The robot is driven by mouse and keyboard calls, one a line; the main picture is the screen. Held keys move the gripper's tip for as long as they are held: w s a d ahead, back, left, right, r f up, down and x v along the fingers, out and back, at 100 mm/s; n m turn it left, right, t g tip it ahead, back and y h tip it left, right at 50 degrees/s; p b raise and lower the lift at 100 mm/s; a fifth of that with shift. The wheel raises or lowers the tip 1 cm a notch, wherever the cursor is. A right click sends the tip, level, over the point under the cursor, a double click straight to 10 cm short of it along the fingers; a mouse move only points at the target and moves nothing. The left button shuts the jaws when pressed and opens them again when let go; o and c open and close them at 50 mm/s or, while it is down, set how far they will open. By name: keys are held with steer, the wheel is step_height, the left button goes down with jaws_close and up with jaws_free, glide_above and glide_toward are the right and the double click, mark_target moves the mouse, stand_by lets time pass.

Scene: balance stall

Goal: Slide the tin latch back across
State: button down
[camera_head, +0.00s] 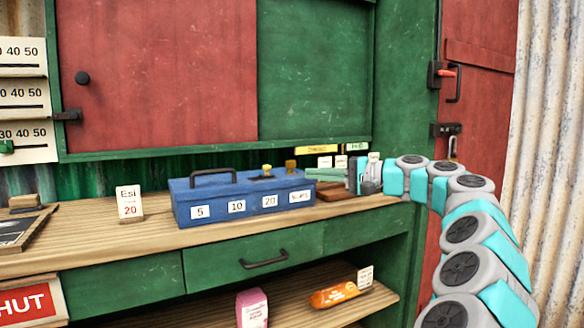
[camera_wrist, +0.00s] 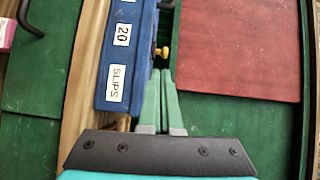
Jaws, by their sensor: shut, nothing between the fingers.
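The blue tin (camera_head: 240,192) stands on the wooden counter, its front labelled 5, 10, 20 and SLIPS; its lid handle is at the left. A small brass knob (camera_head: 267,169) sits on a dark plate on the lid, apparently the latch. The wrist view shows the tin (camera_wrist: 113,50) at an angle and the brass knob (camera_wrist: 162,52) just beyond my fingertips. My gripper (camera_head: 309,174) reaches in from the right at the tin's right end. In the wrist view its green fingers (camera_wrist: 160,74) are together and empty. I cannot tell whether they touch the knob.
A price card reading Esi 20 (camera_head: 130,203) stands left of the tin. Small cards and a yellow sign (camera_head: 317,149) stand behind my gripper. A closed drawer (camera_head: 250,258) is under the counter. Green and red shutter panels rise behind. Counter between card and tin is clear.

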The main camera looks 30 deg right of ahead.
mark_target(284, 179)
steer(key=shift+m+t+h, duration=0.5)
steer(key=shift+m+t, duration=0.1)
steer(key=d, duration=0.5)
steer(key=shift+s+r, duration=0.2)
steer(key=shift+s, duration=0.15)
steer(key=shift+a, duration=0.1)
steer(key=x, duration=0.7)
steer(key=a+x, duration=0.1)
steer(key=x, duration=0.3)
steer(key=shift+s+p, duration=0.3)
steer(key=shift+p, duration=0.05)
steer(key=shift+w+a+r, duration=0.1)
steer(key=shift+w+a, duration=0.05)
steer(key=shift+a, duration=0.45)
steer(key=shift+w+a, duration=0.15)
steer(key=shift+a, duration=0.45)
